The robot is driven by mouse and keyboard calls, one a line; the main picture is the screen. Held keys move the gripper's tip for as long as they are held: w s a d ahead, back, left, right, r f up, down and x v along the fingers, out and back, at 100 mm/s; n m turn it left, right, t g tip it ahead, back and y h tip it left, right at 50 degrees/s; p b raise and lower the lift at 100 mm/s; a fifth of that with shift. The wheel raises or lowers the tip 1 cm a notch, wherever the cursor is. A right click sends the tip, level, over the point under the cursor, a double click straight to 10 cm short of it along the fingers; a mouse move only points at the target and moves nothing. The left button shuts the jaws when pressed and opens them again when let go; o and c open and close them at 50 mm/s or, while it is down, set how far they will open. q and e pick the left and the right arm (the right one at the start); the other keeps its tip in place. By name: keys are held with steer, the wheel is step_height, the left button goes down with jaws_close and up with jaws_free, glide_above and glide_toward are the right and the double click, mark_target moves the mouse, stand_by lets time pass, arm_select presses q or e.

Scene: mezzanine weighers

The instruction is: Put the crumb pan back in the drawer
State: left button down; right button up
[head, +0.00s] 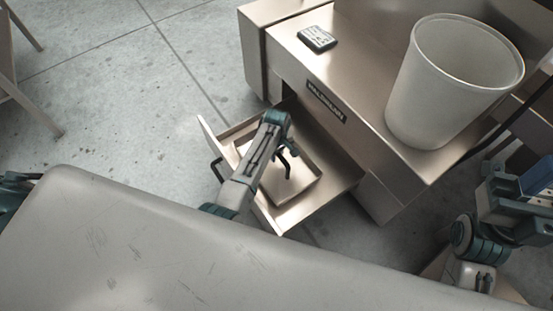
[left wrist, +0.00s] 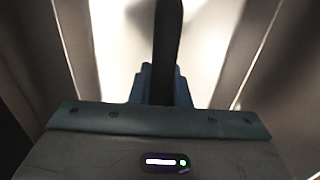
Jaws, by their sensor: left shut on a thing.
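The crumb pan (head: 300,191) is a shallow tan metal tray with a black upright handle (head: 285,163). In the head view it lies within the outline of the open drawer (head: 343,181); I cannot tell whether it rests on the drawer floor. My left gripper (head: 286,150) is over the pan and shut on its handle. In the left wrist view the dark handle (left wrist: 168,35) stands between the fingers, above a bright metal surface. The arm hides part of the pan and drawer. My right gripper (head: 520,205) is at the right edge, away from the drawer, its jaws unclear.
The drawer sticks out of a tan metal cabinet (head: 375,165) with a dark nameplate. A pale bucket (head: 415,95) and a small dark device (head: 316,38) stand on top. A grey surface fills the foreground. Bare concrete floor (head: 110,110) lies to the left.

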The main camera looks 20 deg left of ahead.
arm_select(q)
step_height(320, 180, down, 2)
steer(key=shift+f, duration=0.1)
steer(key=c, duration=1.8)
jaws_free()
steer(key=o, duration=0.4)
steer(key=shift+o, duration=0.2)
